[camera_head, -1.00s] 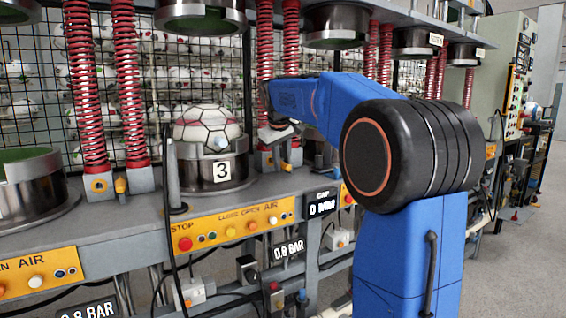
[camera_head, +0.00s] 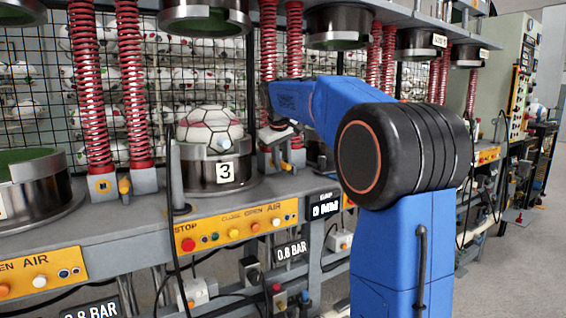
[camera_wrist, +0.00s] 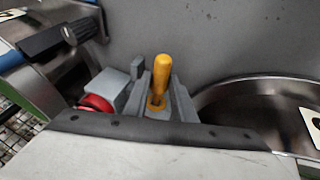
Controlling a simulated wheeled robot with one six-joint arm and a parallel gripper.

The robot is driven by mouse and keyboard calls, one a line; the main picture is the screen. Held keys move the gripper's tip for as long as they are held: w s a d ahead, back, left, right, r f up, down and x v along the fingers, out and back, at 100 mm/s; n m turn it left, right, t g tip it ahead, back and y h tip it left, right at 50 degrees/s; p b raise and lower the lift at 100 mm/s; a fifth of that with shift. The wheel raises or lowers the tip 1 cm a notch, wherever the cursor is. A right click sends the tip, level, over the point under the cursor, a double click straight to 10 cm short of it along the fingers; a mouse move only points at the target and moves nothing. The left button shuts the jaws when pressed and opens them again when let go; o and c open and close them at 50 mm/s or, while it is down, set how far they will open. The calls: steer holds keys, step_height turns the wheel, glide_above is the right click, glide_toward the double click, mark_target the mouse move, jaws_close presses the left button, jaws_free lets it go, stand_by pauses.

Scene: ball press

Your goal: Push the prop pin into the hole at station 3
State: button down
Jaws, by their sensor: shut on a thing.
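The prop pin (camera_wrist: 161,74) is a yellow-orange rod with a rounded top, upright in the wrist view. My gripper (camera_wrist: 160,98) is shut on it, with a grey finger on each side. The pin's lower end meets an orange-yellow ring at its foot; the hole itself is hidden, so its depth cannot be told. In the head view my gripper (camera_head: 277,134) is just right of station 3, low over the bench. The station 3 mould (camera_head: 205,172) is a steel ring with a white "3" plate and a white-and-maroon ball (camera_head: 208,126) in it.
A grey block with a red spring (camera_wrist: 98,103) is close left of the gripper in the wrist view. A steel mould ring (camera_wrist: 240,92) is close on the right. An orange button panel (camera_head: 235,226) runs along the bench front.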

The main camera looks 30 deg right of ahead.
steer(key=shift+w+a, duration=0.1)
steer(key=shift+w, duration=1.9)
steer(key=c, duration=1.4)
jaws_free()
steer(key=v, duration=1.7)
steer(key=shift+s+a+r, duration=0.1)
steer(key=shift+r, duration=0.05)
steer(key=s+a+f+y, duration=0.1)
steer(key=s+a+f, duration=0.3)
steer(key=s+f, duration=0.9)
steer(key=s+a+f+y, duration=0.1)
steer(key=s+a+f, duration=0.3)
steer(key=s+f, duration=1)
steer(key=s+a+f+m+y, duration=0.1)
steer(key=s+a+f, duration=0.3)
steer(key=s+f, duration=0.9)
steer(key=shift+s+a+f, duration=0.35)
steer(key=shift+f, duration=0.1)
